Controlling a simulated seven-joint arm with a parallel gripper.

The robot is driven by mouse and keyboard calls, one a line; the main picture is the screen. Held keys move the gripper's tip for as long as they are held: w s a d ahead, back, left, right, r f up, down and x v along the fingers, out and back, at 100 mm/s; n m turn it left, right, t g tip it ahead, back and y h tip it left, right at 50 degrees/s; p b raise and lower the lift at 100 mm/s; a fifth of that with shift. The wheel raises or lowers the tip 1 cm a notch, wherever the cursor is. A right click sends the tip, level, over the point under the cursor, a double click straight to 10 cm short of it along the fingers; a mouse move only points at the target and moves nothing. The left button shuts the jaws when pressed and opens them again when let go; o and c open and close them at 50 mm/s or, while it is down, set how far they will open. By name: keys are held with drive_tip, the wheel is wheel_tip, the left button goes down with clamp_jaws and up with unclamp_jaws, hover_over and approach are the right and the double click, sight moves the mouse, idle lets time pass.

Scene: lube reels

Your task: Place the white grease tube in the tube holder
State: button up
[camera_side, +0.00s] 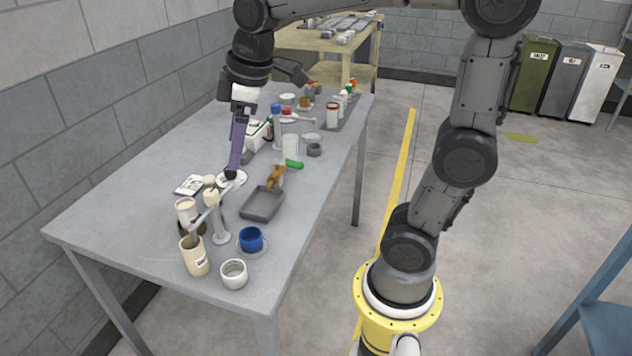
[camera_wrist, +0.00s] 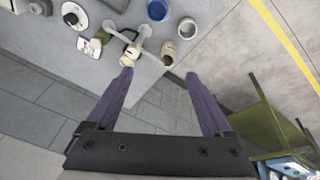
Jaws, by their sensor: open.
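My gripper (camera_side: 231,174) is open, with its purple fingers pointing down over the left part of the table. In the wrist view the two fingers (camera_wrist: 160,75) are spread with nothing between them. Near the gripper, a white stand (camera_side: 220,237) carries arms and cream-coloured ends; in the wrist view its cream ends (camera_wrist: 128,58) lie close to the left fingertip. A cream cylinder (camera_side: 186,208) and a beige cylinder (camera_side: 195,262) stand beside it. A pale upright cylinder (camera_side: 290,147) stands farther back. I cannot tell which is the white grease tube or the tube holder.
A blue mug (camera_side: 251,241) and a white cup (camera_side: 234,275) stand near the table's front edge. A grey tray (camera_side: 262,204) lies mid-table. Several bottles and jars crowd the far end. The table's left side (camera_side: 110,215) is clear, with a block wall beyond.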

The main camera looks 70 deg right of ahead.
drive_tip(key=s+f+m+t, duration=0.1)
drive_tip(key=s+f+m, duration=0.1)
drive_tip(key=s, duration=0.5)
drive_tip(key=s+a+f+m+t, duration=0.1)
drive_tip(key=s+f+m, duration=0.1)
drive_tip(key=s, duration=0.6)
drive_tip(key=shift+s+a+f+m, duration=0.15)
drive_tip(key=shift+a+f+m, duration=0.1)
drive_tip(key=shift+m, duration=0.65)
